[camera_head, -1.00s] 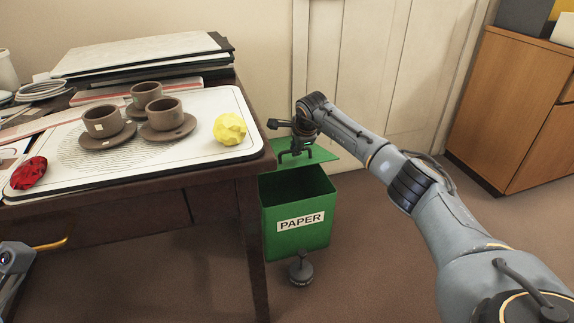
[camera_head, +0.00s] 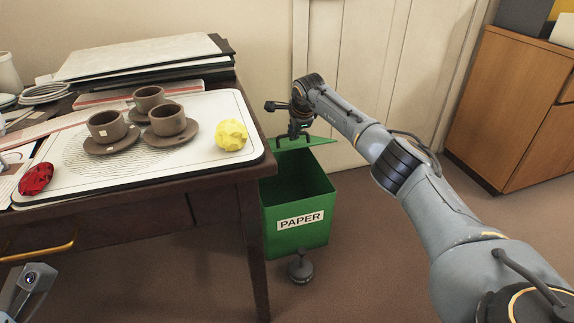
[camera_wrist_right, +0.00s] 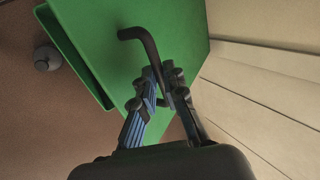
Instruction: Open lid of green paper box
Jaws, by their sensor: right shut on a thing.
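The green paper box (camera_head: 297,205) stands on the floor beside the desk, with a white PAPER label on its front. Its green lid (camera_head: 312,141) is raised at the back and the opening shows dark inside. My right gripper (camera_head: 298,132) is over the lid. In the right wrist view, my right gripper (camera_wrist_right: 160,84) is shut on the dark bent handle (camera_wrist_right: 150,50) of the green lid (camera_wrist_right: 180,30). A grey part of my left arm shows at the lower left edge; its jaws cannot be made out.
The wooden desk (camera_head: 222,183) is close on the box's left. Its tray (camera_head: 242,110) holds brown cups, a yellow crumpled ball (camera_head: 231,135) and a red object (camera_head: 36,179). A dark pedal (camera_head: 300,268) is at the box's front. A wooden cabinet (camera_head: 505,100) stands right.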

